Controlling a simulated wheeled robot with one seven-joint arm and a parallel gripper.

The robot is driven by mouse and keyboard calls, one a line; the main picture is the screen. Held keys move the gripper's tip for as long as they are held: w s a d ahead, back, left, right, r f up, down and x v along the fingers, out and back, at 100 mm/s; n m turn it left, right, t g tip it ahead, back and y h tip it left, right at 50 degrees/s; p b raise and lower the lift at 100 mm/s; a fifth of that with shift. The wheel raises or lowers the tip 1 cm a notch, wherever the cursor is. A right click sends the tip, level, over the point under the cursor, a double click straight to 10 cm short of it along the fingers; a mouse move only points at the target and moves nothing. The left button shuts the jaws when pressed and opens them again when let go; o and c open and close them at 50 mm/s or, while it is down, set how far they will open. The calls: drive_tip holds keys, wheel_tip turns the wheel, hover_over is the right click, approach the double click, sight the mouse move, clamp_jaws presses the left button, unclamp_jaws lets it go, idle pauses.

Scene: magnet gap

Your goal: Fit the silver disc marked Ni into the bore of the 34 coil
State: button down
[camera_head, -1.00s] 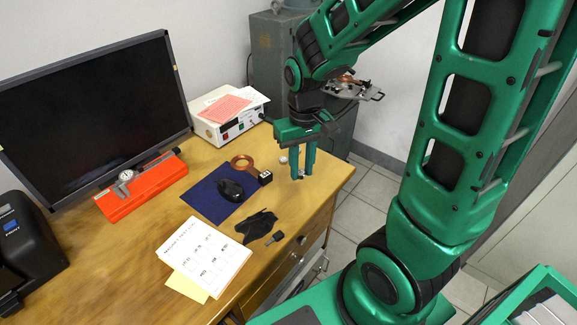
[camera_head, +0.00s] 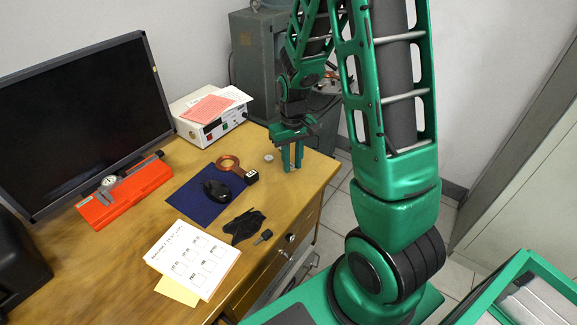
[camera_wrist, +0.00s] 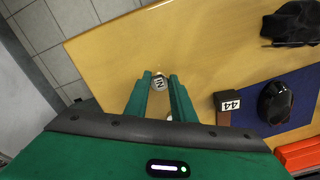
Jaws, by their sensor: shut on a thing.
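My gripper (camera_head: 291,168) is near the far right corner of the table. In the wrist view its two green fingers (camera_wrist: 160,77) are shut on a small silver disc marked Ni (camera_wrist: 160,83). The disc is at the fingertips, low over the table; I cannot tell whether it touches the wood. The coil, a copper ring (camera_head: 229,161) with a dark label block (camera_head: 251,177), lies at the mat's far right edge, left of my gripper. In the wrist view the block's white label (camera_wrist: 231,105) looks like 44, not 34. The ring is hidden there.
A second silver disc (camera_head: 268,158) lies between my gripper and the coil. A black mouse (camera_head: 216,190) sits on the blue mat (camera_head: 190,201). A black glove (camera_head: 243,227), paper sheet (camera_head: 192,262) and white instrument box (camera_head: 209,120) stand around.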

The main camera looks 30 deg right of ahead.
sight(292, 167)
drive_tip(key=shift+f, duration=0.65)
drive_tip(key=shift+f, duration=0.1)
drive_tip(key=c, duration=1.5)
unclamp_jaws()
wheel_tip(292, 167, up, 12)
drive_tip(key=shift+r, duration=0.2)
